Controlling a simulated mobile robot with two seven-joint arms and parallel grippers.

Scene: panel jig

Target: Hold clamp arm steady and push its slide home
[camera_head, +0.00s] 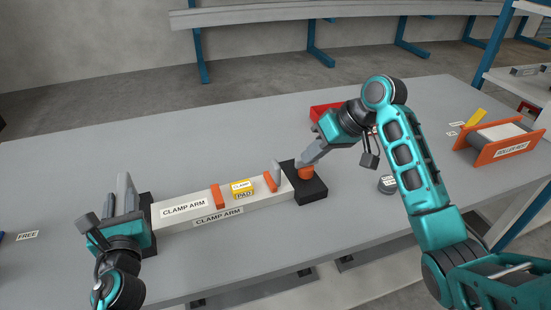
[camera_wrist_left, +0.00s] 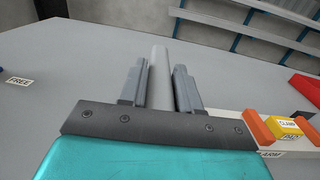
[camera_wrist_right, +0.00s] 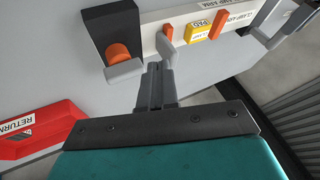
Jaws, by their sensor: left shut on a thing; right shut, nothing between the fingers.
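The clamp arm (camera_head: 255,201) is a long white bar lying on the grey table, with black blocks at its ends. My left gripper (camera_head: 124,190) is shut on a grey upright post at the bar's left end; the post (camera_wrist_left: 160,72) stands between the fingers in the left wrist view. The right black block (camera_head: 312,189) carries an orange round piece (camera_head: 306,174), probably the slide's, with a grey bar (camera_wrist_right: 125,70) beside it. My right gripper (camera_wrist_right: 154,68) is shut and empty, its fingertips close to that grey bar; contact is unclear.
A yellow clamp pad (camera_head: 242,188) sits on the bar between two orange uprights, and a grey tab (camera_head: 277,170) stands near its right end. A red return tray (camera_wrist_right: 45,130) lies beyond the right arm. An orange roller stand (camera_head: 500,142) is at right.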

